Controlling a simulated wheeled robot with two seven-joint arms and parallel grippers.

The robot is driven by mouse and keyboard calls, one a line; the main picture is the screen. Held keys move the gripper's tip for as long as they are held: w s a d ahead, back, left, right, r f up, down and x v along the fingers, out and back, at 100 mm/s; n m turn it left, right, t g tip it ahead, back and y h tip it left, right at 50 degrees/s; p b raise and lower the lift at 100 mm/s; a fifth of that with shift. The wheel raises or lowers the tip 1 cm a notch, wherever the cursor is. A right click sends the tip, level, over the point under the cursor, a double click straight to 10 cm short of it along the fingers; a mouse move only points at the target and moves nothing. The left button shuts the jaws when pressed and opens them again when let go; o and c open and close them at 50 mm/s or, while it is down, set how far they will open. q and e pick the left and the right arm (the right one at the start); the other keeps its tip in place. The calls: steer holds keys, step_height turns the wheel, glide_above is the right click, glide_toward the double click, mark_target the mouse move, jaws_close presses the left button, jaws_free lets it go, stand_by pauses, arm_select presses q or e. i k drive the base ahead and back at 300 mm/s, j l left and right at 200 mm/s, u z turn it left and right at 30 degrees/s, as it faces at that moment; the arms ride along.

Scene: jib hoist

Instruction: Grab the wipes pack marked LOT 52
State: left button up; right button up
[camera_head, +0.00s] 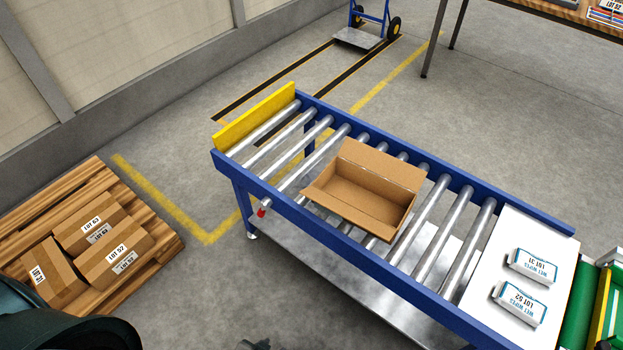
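The wipes pack marked LOT 52 (519,303) is a small white and blue pack lying flat on the white board at the right end of the roller conveyor. A similar wipes pack, which seems to read LOT 31 (533,266), lies just behind it, a small gap apart. Both labels appear upside down. A small dark piece at the bottom edge (254,345) looks like the tip of my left gripper, far left of the packs; its opening does not show. My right gripper is not in view.
An open, empty-looking cardboard box (366,190) sits on the rollers of the blue-framed conveyor (330,232). Green and yellow equipment (583,305) adjoins the white board (510,225) at right. A pallet (160,245) with several cartons stands at left. A hand truck (362,38) stands behind.

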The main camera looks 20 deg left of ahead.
mark_target(519, 302)
steer(key=z, duration=1.4)
